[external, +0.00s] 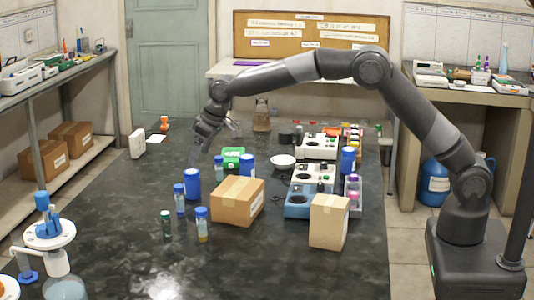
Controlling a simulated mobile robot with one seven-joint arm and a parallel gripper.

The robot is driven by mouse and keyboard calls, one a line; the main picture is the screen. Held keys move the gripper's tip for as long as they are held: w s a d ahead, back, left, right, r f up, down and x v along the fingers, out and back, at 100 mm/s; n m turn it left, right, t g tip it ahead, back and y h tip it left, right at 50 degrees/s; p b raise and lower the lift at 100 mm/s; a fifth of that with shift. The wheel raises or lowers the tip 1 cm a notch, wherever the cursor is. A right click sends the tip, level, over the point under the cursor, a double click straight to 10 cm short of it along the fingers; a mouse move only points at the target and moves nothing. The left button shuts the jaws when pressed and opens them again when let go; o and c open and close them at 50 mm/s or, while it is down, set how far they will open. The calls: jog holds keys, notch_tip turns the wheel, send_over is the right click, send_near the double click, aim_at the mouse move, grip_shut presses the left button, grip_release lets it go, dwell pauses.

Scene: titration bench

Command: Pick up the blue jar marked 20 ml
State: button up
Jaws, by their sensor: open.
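Several blue jars stand on the dark bench, and their markings are too small to read, so I cannot tell which is marked 20 ml. One wide blue jar (192,185) stands left of the cardboard box. Another blue jar (248,167) stands behind that box, and a third blue jar (348,160) stands at the right by the instruments. Slimmer blue-capped vials (179,199) stand nearby. My gripper (193,160) is open and empty, pointing down, just above or behind the left blue jar in the picture. Its exact gap to the jar cannot be told.
A cardboard box (237,203) and a smaller box (329,222) stand mid-bench. A green item (232,156), a white dish (283,161) and instruments (305,200) lie further right. The left front bench (130,240) is clear.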

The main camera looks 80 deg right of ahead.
aim_at(193, 172)
jog(key=x, duration=0.8)
jog(key=shift+w+d+f, duration=0.1)
jog(key=shift+d+f, duration=0.1)
jog(key=shift+f, duration=0.15)
jog(key=c, duration=1.1)
